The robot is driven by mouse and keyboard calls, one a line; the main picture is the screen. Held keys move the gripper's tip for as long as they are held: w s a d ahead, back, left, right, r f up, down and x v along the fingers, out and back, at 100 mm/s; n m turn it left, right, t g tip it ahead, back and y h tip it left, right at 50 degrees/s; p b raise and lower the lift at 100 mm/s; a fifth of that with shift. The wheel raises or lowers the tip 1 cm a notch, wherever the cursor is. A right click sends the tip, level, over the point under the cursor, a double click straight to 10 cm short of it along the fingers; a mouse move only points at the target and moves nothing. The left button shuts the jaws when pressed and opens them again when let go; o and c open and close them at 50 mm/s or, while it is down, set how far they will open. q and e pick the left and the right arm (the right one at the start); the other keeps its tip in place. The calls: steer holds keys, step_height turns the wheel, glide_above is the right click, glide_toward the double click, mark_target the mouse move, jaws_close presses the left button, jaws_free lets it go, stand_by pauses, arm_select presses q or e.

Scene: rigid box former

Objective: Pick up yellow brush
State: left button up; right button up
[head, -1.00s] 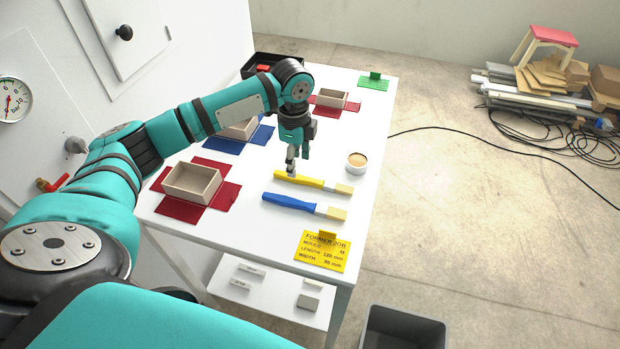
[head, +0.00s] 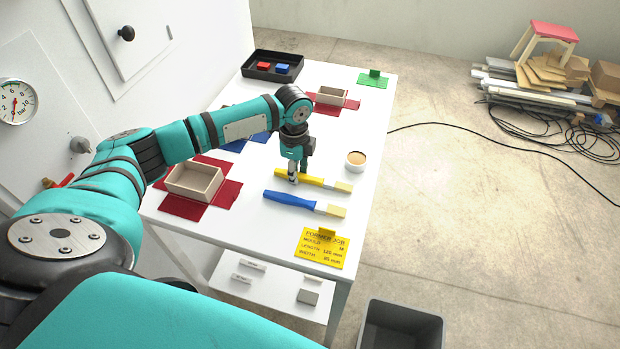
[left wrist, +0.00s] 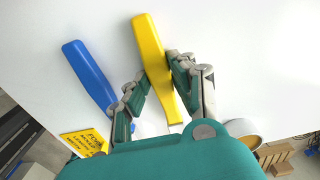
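The yellow brush (head: 318,181) lies on the white table, its pale bristles towards the right. My left gripper (head: 294,177) is down at its handle, and the fingers cover part of it. In the left wrist view the yellow handle (left wrist: 148,42) passes between the fingertips (left wrist: 156,65), which are drawn in close along both sides and look shut on it. No lift off the table shows. My right gripper is not in view.
A blue brush (head: 290,200) lies alongside, nearer the front. A round pot (head: 355,161) stands right of the gripper. A yellow job card (head: 322,248), a box on a red mat (head: 228,194) and a black tray (head: 250,70) are also on the table.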

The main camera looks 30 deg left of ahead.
arm_select(q)
jaws_close()
steer(key=shift+w+r, duration=0.1)
steer(key=shift+r, duration=0.3)
step_height(320, 180, up, 2)
steer(key=shift+r+b, duration=0.15)
steer(key=shift+b, duration=0.65)
steer(key=s+d+b, duration=0.1)
steer(key=s, duration=0.4)
steer(key=s+d+r+b, duration=0.1)
steer(key=s+d, duration=0.1)
steer(key=s, duration=0.3)
steer(key=s+d+r+b, duration=0.1)
steer(key=s, duration=0.4)
steer(key=shift+s+d, duration=0.25)
steer(key=shift+d, duration=0.05)
stand_by(0.4)
